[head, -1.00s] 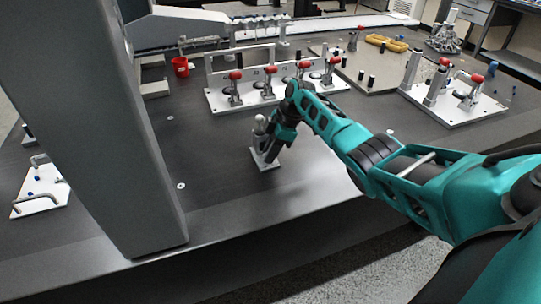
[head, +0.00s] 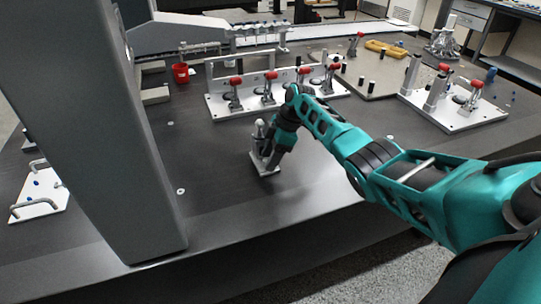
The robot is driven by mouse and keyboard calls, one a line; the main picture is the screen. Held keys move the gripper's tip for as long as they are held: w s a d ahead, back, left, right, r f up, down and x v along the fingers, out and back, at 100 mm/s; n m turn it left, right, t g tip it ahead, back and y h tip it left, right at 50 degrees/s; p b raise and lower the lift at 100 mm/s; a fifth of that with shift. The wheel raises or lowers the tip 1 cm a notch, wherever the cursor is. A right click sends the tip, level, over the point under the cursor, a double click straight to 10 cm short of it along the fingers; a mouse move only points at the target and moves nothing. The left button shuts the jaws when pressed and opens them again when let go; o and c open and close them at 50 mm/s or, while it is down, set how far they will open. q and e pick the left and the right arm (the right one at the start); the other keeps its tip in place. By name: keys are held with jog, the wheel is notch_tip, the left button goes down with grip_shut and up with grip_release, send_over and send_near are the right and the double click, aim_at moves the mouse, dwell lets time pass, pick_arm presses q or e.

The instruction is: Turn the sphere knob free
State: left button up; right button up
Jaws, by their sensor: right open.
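The sphere knob (head: 259,124) is a small grey ball on a grey stand with a square base (head: 266,170), near the front middle of the dark table in the head view. My right gripper (head: 269,146) reaches in from the right and is right at the stand, close beside the knob on its right side. Its jaws are open. They are small and partly hidden by my wrist, so I cannot tell whether they touch the stand or the knob. My left gripper is out of view.
A white fixture with red-tipped clamps (head: 213,104) stands behind the knob. Another clamp plate (head: 463,124) is at the right, and a red cup (head: 180,72) is at the back left. A large grey column (head: 110,140) blocks the left side. The table around the stand is clear.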

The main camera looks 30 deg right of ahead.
jog(key=p+v, duration=0.2)
jog(key=v, duration=1.1)
